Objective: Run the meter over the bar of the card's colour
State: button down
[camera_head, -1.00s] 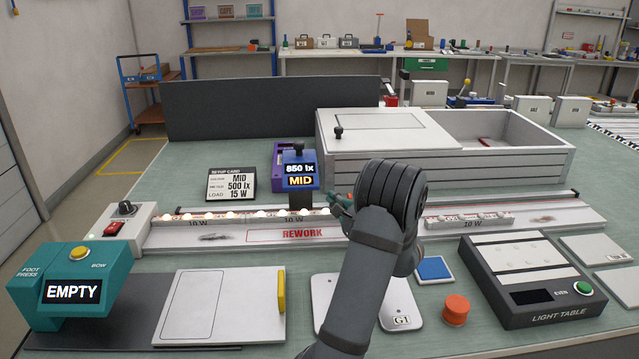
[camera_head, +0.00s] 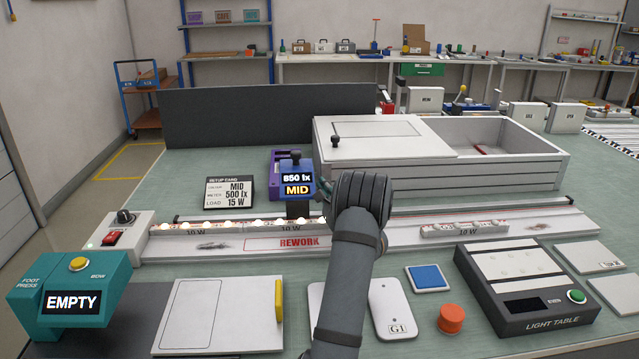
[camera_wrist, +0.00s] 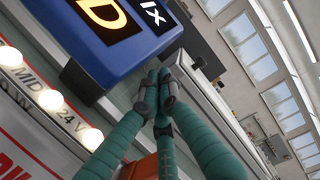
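The blue meter (camera_head: 297,181) with a dark knob on top stands over the rail. Its display reads 850 lx and MID. The setup card (camera_head: 229,192) reads MID, 500 lx, 15 W. Two lit bars lie end to end on the rail, the left bar (camera_head: 194,228) and the middle bar (camera_head: 262,226), the latter partly behind the meter's foot. An unlit bar (camera_head: 464,230) lies farther right. My gripper (camera_wrist: 158,84) has its teal fingertips together, close beside the meter's right side; contact is unclear. The wrist view shows the meter (camera_wrist: 115,40) above a lit bar (camera_wrist: 50,98) marked MID 24 V.
A purple holder (camera_head: 276,162) stands behind the meter. A white box (camera_head: 440,170) is behind my arm. A power box (camera_head: 122,229) ends the rail at left. In front are a teal EMPTY press (camera_head: 70,285), white plates, an orange knob (camera_head: 451,318) and a light table (camera_head: 524,290).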

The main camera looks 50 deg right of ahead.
aim_at(312, 187)
jog(key=shift+w+a, duration=0.45)
jog(key=shift+w+a+b, duration=0.75)
jog(key=shift+w+b, duration=0.05)
jog(key=shift+w, duration=0.05)
jog(key=shift+s, duration=0.1)
